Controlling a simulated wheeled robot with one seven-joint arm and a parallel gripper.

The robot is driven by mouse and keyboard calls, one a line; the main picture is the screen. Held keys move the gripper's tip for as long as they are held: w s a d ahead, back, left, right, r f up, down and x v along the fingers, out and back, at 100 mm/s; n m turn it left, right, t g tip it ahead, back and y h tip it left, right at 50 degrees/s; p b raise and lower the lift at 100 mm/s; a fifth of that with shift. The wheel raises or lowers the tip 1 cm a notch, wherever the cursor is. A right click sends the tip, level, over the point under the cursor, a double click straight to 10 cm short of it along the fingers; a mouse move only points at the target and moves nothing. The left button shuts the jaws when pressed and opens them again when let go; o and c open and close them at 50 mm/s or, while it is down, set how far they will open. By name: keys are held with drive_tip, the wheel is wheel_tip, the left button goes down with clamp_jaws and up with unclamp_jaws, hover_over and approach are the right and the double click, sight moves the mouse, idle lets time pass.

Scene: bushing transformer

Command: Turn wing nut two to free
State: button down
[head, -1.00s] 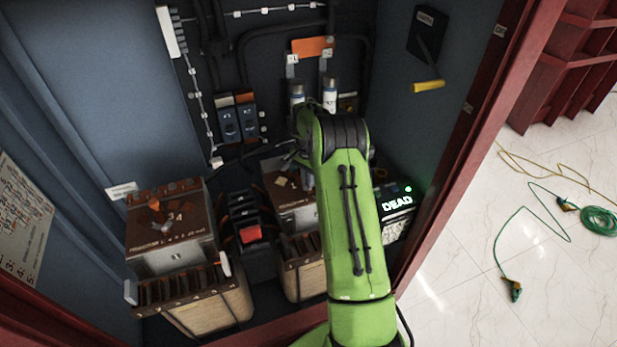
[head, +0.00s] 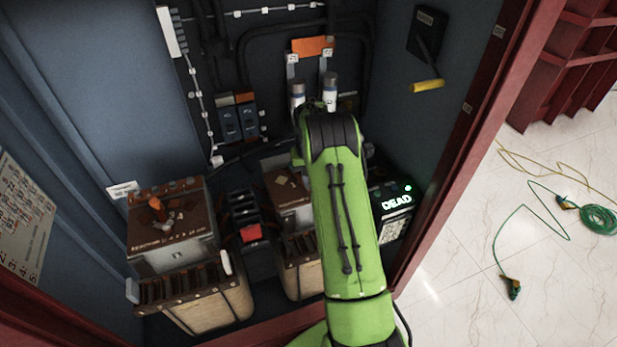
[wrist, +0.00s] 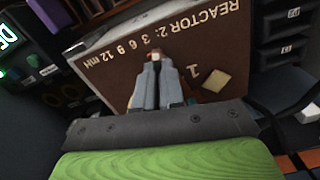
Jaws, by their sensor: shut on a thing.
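The brown top plate of reactor 2 (wrist: 130,62), lettered "REACTOR 2: 3 6 9 12 mH", fills the middle of the wrist view. In the head view, reactor 2 (head: 287,182) is partly behind my green arm. My gripper (wrist: 156,62) reaches over this plate with its two grey fingers close together. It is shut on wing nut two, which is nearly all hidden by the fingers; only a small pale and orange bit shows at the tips. A tan square piece (wrist: 212,78) lies on the plate to the right of the fingers. My gripper is hidden behind my arm in the head view.
Another reactor (head: 172,240) with an orange part on top stands at the left of the cabinet. A lit "DEAD" display box (head: 396,202) stands right of my arm. A yellow-handled lever (head: 428,86) is on the right wall. Cabinet walls close in on both sides.

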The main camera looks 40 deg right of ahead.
drive_tip(key=shift+s+a+f+n, duration=0.1)
drive_tip(key=shift+s+f+n, duration=0.15)
drive_tip(key=shift+n, duration=0.25)
drive_tip(key=c, duration=1.2)
unclamp_jaws()
drive_tip(key=shift+c, duration=0.2)
drive_tip(key=shift+w, duration=0.2)
wheel_tip(320, 180, up, 16)
drive_tip(key=p, duration=0.2)
drive_tip(key=shift+w+f, duration=0.1)
